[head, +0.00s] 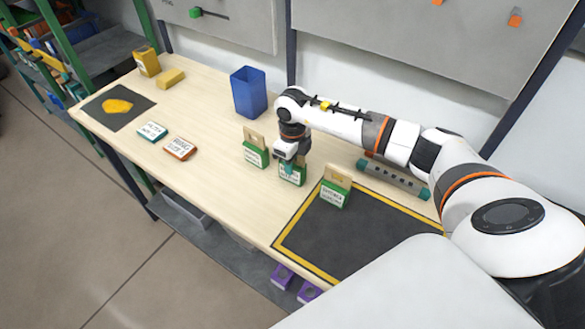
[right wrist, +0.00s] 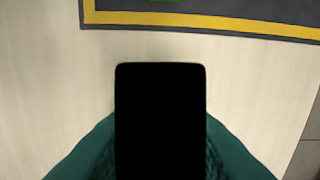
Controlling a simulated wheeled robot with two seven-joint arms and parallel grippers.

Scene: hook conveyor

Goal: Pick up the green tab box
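Three green boxes with tan tabs and white labels show in the head view. One green tab box (head: 256,156) stands at the left, one (head: 292,178) stands in the middle, and one (head: 335,194) stands on the dark mat. My right gripper (head: 289,167) is over the middle box, pointing down, and hides its tab. In the right wrist view, teal fingers (right wrist: 160,150) flank a black rectangular shape that I cannot identify for sure. Whether the fingers press on the tab cannot be told. My left gripper is not in view.
A yellow-edged dark mat (head: 388,235) covers the table's right part. A blue bin (head: 248,92) stands behind the boxes, and a grey teal-ended part (head: 393,180) lies behind the mat. Flat teal (head: 152,131) and orange (head: 179,148) boxes lie left, near a yellow blob (head: 117,106).

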